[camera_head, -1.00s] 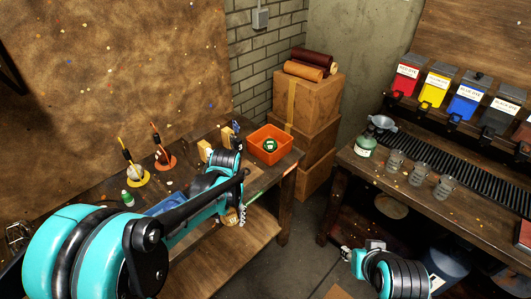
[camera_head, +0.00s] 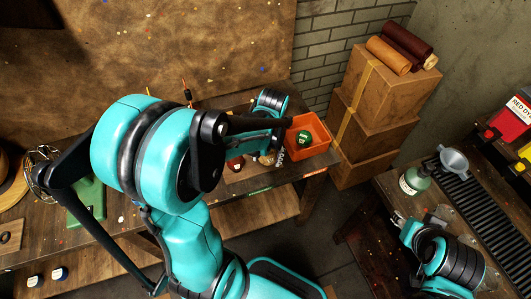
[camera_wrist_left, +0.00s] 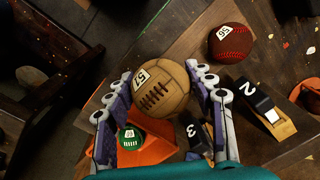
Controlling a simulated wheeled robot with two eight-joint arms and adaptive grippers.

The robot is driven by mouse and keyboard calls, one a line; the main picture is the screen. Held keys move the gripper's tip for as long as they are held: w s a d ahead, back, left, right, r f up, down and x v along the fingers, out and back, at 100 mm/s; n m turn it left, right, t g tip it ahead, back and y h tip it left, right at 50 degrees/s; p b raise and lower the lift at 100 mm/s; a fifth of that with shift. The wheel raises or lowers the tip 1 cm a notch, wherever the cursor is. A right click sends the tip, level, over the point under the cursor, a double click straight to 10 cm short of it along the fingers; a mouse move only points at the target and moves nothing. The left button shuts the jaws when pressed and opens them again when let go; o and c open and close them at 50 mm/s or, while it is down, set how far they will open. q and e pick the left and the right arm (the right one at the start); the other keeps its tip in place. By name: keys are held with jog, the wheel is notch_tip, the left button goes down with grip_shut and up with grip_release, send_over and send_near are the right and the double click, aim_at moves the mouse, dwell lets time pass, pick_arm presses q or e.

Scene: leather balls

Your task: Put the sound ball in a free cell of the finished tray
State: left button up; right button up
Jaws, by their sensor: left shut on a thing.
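My left gripper (camera_wrist_left: 165,95) is shut on a tan laced ball (camera_wrist_left: 160,88) with a white number label; the fingers sit on its two sides. In the head view the left gripper (camera_head: 278,152) is beside the orange tray (camera_head: 321,130), and the tan ball (camera_head: 267,158) is partly hidden. A green ball (camera_head: 304,138) lies in the tray; it also shows in the left wrist view (camera_wrist_left: 130,138). A dark red ball (camera_wrist_left: 231,42) with red stitching and a label lies on the bench, apart from the gripper. My right gripper (camera_head: 402,220) is low at right; its fingers are unclear.
Black and wooden pieces marked 2 (camera_wrist_left: 262,108) and 3 (camera_wrist_left: 194,132) are close to the left gripper. Stacked cardboard boxes (camera_head: 385,90) stand behind the orange tray.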

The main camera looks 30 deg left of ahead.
pick_arm(q)
jog(key=w+a+f, duration=0.2)
jog(key=w, duration=0.1)
jog(key=w+a+f+b, duration=0.1)
jog(key=shift+w+a+f, duration=0.2)
jog(key=shift+w+f, duration=0.05)
jog(key=shift+f, duration=0.05)
jog(key=shift+w+a+f, duration=0.1)
jog(key=shift+w+a, duration=0.05)
jog(key=shift+a, duration=0.05)
jog(key=shift+f+b, duration=0.8)
jog(key=shift+f, duration=1.2)
jog(key=shift+f, duration=0.2)
jog(key=o, duration=1.2)
jog(key=shift+r, duration=0.1)
